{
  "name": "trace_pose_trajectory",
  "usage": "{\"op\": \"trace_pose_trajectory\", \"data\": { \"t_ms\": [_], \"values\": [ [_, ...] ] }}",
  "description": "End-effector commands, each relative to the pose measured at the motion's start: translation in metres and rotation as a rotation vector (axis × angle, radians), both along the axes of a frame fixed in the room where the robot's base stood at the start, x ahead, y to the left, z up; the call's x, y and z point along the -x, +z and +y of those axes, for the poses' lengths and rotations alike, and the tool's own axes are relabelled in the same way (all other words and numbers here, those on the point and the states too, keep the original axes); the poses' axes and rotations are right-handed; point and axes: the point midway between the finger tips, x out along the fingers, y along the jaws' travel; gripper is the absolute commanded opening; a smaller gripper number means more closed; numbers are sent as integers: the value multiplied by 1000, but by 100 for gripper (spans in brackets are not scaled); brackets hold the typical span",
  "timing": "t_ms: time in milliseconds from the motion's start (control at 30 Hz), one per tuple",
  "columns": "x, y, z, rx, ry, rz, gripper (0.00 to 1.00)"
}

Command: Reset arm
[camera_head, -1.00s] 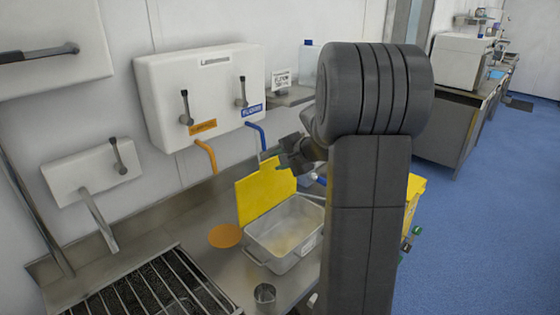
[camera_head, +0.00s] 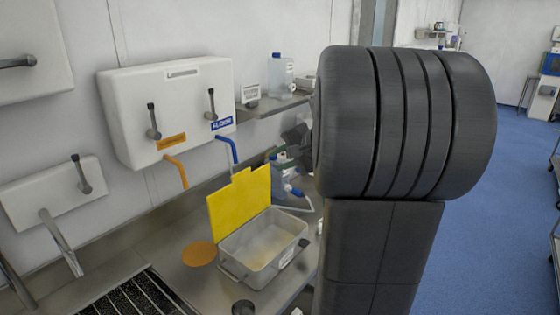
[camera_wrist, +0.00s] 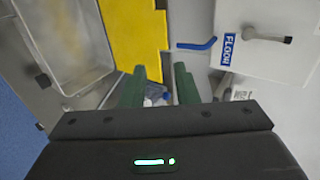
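My gripper shows in the wrist view (camera_wrist: 160,78) with its two green fingers apart and nothing held between them. In the head view, a dark part of my arm and a bit of green show beside my large dark arm link, which hides most of the gripper. The gripper is above the steel counter, behind the metal tray (camera_head: 262,245) and the upright yellow panel (camera_head: 240,202). In the wrist view, the tray (camera_wrist: 70,45) and yellow panel (camera_wrist: 135,35) are at upper left. A small whitish and blue object shows beyond the fingers, apart from them as far as I can tell.
A white wall box (camera_head: 165,110) with levers and orange and blue spouts hangs behind the counter. A shelf (camera_head: 270,105) holds a clear container (camera_head: 281,75). Blue floor (camera_head: 490,230) is open at right.

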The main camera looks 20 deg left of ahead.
Motion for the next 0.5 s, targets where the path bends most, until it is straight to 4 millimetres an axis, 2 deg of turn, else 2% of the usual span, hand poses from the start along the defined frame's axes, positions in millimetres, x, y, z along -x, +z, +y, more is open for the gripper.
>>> {"op": "trace_pose_trajectory", "data": {
  "t_ms": [267, 500],
  "values": [
    [-2, -3, 4, 0, 1, 1, 27],
    [-12, -23, 33, 1, 3, 4, 27]
  ]
}}
